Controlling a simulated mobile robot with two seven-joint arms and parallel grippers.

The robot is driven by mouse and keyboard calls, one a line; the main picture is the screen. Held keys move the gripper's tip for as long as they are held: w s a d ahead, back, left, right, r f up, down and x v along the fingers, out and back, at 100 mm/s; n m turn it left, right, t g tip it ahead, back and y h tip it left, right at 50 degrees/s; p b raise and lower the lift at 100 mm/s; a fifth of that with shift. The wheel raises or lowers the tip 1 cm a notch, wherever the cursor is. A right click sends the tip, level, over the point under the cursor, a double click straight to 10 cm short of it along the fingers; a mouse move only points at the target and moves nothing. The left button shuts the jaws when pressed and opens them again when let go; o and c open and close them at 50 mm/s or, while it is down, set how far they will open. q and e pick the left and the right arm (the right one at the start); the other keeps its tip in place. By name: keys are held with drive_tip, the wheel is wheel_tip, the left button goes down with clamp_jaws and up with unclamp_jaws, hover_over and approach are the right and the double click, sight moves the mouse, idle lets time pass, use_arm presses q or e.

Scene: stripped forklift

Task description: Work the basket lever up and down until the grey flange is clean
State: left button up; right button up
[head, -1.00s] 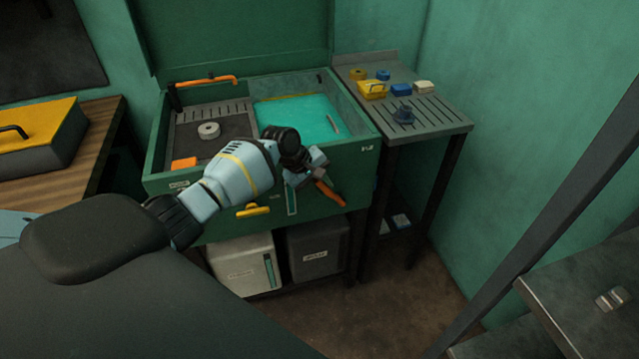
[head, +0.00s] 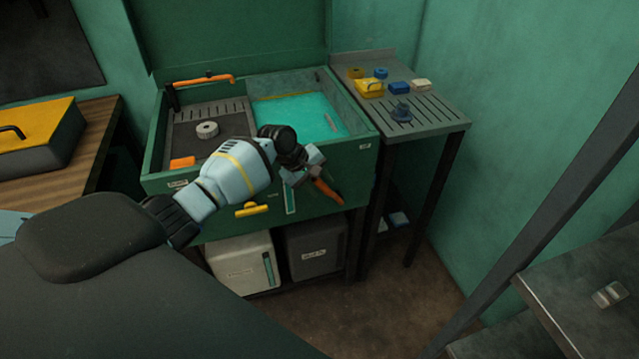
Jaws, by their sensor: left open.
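The grey flange (head: 207,129) is a thick ring lying on the dark draining side of the green parts washer (head: 345,165), left of the turquoise bath (head: 290,115). An orange-gripped lever (head: 328,191), which looks like the basket lever, slants down to the right at the washer's front. My left gripper (head: 306,172) is open at the upper end of this lever. I cannot tell whether its fingers touch the lever or stand around it. My forearm and wrist hide part of the washer's front edge. The basket is not clearly visible in the bath. My right gripper is out of view.
An orange spout (head: 205,80) crosses the washer's back left. A yellow handle (head: 252,209) is on its front. A slatted side table (head: 430,115) holds several small blue, yellow and white parts. A toolbox (head: 40,135) stands on the left bench.

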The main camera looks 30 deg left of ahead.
use_arm(q)
drive_tip(key=p+v, duration=0.1)
drive_tip(key=v, duration=0.6)
drive_tip(key=shift+r, duration=0.15)
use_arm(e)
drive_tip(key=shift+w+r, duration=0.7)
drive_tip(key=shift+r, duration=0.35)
use_arm(q)
drive_tip(key=shift+s+a, duration=0.1)
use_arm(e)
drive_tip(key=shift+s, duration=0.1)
